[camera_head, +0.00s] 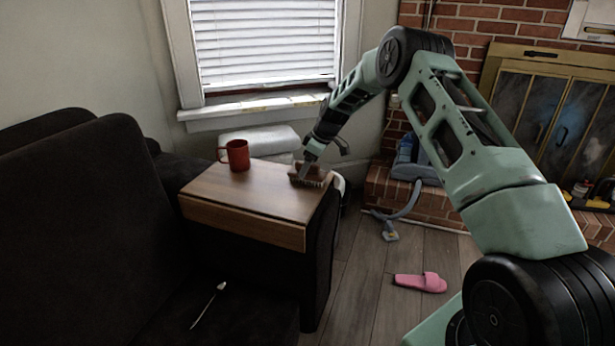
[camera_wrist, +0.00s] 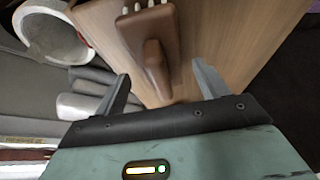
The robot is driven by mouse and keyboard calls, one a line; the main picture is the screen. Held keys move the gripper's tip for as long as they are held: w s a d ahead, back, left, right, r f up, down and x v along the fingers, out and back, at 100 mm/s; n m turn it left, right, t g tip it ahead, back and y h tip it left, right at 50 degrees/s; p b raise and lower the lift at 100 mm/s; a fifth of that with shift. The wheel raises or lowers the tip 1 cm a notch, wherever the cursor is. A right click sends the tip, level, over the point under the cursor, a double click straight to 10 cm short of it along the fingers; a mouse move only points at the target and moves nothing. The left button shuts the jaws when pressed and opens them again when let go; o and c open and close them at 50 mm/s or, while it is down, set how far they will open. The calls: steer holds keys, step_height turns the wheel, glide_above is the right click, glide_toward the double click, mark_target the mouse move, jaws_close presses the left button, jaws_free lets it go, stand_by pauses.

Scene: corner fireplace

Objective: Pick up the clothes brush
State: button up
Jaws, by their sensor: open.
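The clothes brush (camera_wrist: 146,36) is brown with a handle and pale bristle tufts along its edges. It lies on the wooden tray table (camera_wrist: 225,30) in the wrist view, its handle pointing toward my gripper. In the head view the brush (camera_head: 309,181) is at the right end of the wooden top (camera_head: 250,193), partly hidden by my gripper. My gripper (camera_wrist: 162,82) is open and empty, with one finger on each side of the handle's line. The handle end lies between the fingertips; I cannot tell whether they touch it.
A red mug (camera_head: 237,155) stands on the same wooden top, left of the brush. The dark sofa (camera_head: 90,220) fills the left. A pink slipper (camera_head: 420,282) lies on the floor. A white bin (camera_wrist: 52,38) stands beside the table. A brick hearth (camera_head: 400,195) is at right.

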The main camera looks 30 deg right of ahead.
steer(key=x, duration=0.3)
steer(key=shift+f, duration=0.2)
steer(key=c, duration=1.2)
steer(key=shift+r, duration=0.1)
step_height(320, 180, up, 10)
steer(key=shift+f+p, duration=0.1)
steer(key=shift+p, duration=0.35)
